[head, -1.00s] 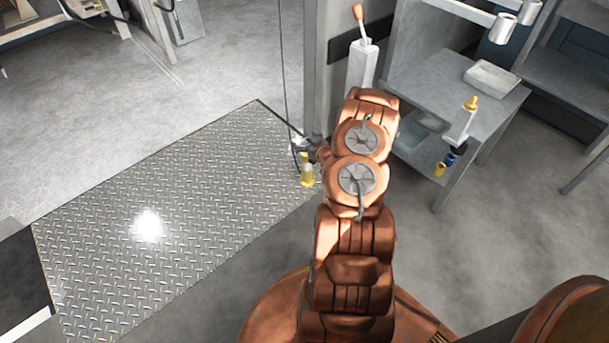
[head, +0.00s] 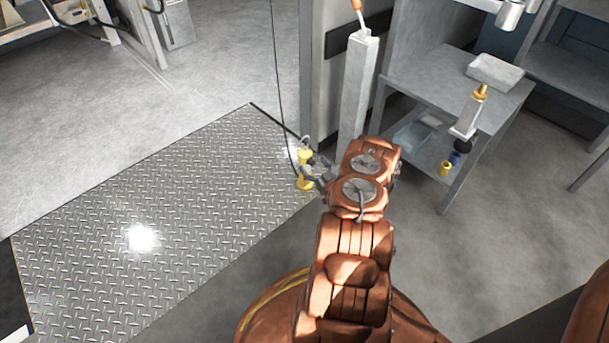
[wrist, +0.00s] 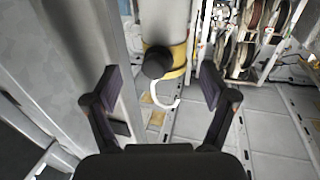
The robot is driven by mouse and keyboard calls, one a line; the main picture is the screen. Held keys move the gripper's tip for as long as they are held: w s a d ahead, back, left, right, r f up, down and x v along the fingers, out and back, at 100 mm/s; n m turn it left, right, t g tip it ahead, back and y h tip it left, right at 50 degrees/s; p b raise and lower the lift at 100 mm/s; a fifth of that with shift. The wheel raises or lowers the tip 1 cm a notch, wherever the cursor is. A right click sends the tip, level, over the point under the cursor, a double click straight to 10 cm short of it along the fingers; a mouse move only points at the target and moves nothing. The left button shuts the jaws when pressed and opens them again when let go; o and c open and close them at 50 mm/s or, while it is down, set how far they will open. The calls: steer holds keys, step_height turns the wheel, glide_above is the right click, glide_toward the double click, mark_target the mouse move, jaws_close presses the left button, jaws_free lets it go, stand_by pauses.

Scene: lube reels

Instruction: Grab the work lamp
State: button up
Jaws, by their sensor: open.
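The work lamp (head: 304,169) is a small yellow lamp hanging upright on a thin dark cable, at the edge of the metal floor plate in the head view. In the wrist view the lamp (wrist: 172,60) shows as a pale body with a yellow band, a black knob and a white hook. My gripper (wrist: 160,88) is open, and the lamp appears between and ahead of its fingers. In the head view my gripper (head: 319,170) is just right of the lamp. I cannot tell whether they touch. Nothing is held.
A grey post (head: 357,90) with an orange-tipped lever stands just behind my gripper. A metal workbench (head: 410,72) is to the right. The tread plate (head: 150,200) lies clear at left. Reels (wrist: 262,25) show at the back in the wrist view.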

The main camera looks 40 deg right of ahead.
mark_target(305, 162)
steer(key=b+x, duration=0.1)
steer(key=x, duration=0.1)
steer(key=b+x, duration=0.1)
steer(key=x, duration=0.1)
steer(key=shift+w+a+f+b, duration=0.15)
steer(key=shift+a+b, duration=0.15)
steer(key=shift+w+d, duration=0.15)
steer(key=shift+w, duration=0.3)
steer(key=shift+c, duration=0.4)
jaws_close()
